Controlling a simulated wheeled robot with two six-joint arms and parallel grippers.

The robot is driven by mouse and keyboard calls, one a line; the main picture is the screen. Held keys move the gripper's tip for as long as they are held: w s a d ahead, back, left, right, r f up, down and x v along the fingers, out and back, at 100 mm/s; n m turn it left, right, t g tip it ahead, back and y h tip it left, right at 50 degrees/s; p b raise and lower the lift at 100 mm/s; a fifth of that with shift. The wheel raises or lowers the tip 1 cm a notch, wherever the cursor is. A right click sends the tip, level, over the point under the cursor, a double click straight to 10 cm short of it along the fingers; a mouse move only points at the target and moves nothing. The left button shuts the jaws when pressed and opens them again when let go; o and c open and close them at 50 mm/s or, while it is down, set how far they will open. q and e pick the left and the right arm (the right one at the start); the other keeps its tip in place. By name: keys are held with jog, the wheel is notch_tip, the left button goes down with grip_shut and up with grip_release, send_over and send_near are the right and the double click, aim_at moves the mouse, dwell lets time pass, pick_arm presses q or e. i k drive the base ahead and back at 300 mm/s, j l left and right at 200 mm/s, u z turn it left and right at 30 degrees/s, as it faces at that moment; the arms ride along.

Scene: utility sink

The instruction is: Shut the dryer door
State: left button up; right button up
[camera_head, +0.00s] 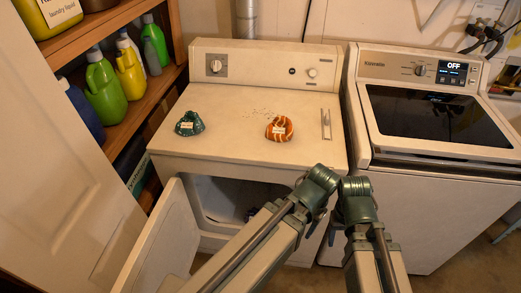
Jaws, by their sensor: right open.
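The white dryer (265,122) stands in the middle of the camera_head view. Its door (162,243) is open, swung out toward me on the left side of the dark opening (235,192). Something dark lies inside the opening; I cannot tell what. The bend hides part of the dryer front. My right gripper is open, but its fingers are hard to make out near the bottom edge. My left gripper is not in view.
A green pouch (189,123) and an orange-striped one (279,129) lie on the dryer top. A washer (430,110) stands close on the right. Shelves with detergent bottles (104,88) and a white panel (60,150) bound the left. Little floor shows.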

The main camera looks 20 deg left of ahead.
aim_at(168, 243)
jog(key=i+l+u, duration=0.15)
jog(key=u, duration=0.35)
jog(key=i+l+u, duration=0.15)
jog(key=u, duration=0.3)
jog(key=l+u, duration=0.25)
jog(key=u, duration=0.25)
jog(key=i+l+u, duration=0.1)
jog(key=l+u, duration=0.2)
jog(key=u, duration=0.2)
jog(key=l+u, duration=0.25)
jog(key=u, duration=0.25)
jog(key=l+u, duration=0.3)
jog(key=u, duration=0.15)
